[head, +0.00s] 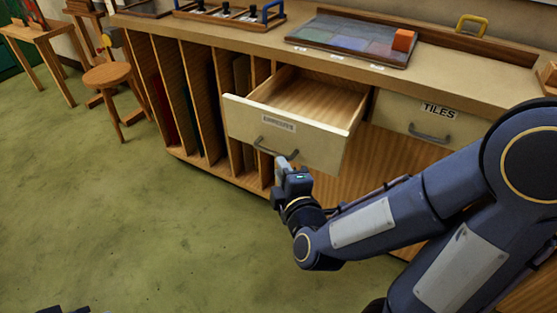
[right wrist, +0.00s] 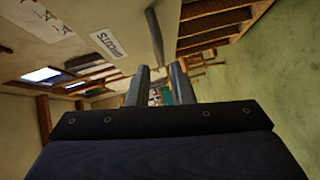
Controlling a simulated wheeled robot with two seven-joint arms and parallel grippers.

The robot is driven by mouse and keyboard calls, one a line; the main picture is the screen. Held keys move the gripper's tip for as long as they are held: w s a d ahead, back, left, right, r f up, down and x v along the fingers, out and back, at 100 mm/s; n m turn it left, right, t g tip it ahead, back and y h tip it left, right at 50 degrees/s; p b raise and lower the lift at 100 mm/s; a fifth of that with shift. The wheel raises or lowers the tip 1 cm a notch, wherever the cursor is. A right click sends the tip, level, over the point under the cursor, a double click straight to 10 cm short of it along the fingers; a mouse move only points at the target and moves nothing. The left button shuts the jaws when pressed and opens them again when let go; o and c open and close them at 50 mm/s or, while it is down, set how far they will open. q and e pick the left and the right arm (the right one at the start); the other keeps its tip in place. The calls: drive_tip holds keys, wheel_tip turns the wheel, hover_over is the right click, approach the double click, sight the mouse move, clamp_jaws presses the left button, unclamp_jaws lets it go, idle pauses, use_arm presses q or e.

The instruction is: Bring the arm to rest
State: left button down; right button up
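My right arm (head: 365,222) reaches in from the right in the head view. Its gripper (head: 283,162) is just in front of the open drawer (head: 325,151), close to the drawer's grey handle (head: 275,148). In the right wrist view the two fingers (right wrist: 160,88) stand apart with nothing between them, beside the drawer front with its GROUTS label (right wrist: 107,43). Whether a finger touches the handle I cannot tell. Only small dark bits, perhaps my left gripper, show at the bottom left edge of the head view.
The drawer is pulled out of the workbench (head: 440,76) and looks empty inside. A shut TILES drawer (head: 412,118) is to its right. A panel of coloured tiles with an orange block (head: 404,40) lies on top. A stool (head: 109,76) stands left; the green floor (head: 130,220) is clear.

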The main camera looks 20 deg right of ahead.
drive_tip(key=shift+s, duration=0.1)
idle(0.4)
drive_tip(key=s+d+f+m+g+y, duration=0.1)
drive_tip(key=s+m+g+y, duration=0.3)
drive_tip(key=s+m, duration=0.45)
drive_tip(key=s+d+f+m+g+y, duration=0.1)
drive_tip(key=s+d+m+g, duration=0.1)
drive_tip(key=s+m+g, duration=0.55)
wheel_tip(320, 180, up, 26)
drive_tip(key=s+m+p, duration=0.1)
drive_tip(key=s+p, duration=0.1)
drive_tip(key=p, duration=2.3)
drive_tip(key=shift+s+f+t, duration=0.15)
drive_tip(key=shift+f+t, duration=0.1)
drive_tip(key=shift+t, duration=0.2)
drive_tip(key=shift+a, duration=0.1)
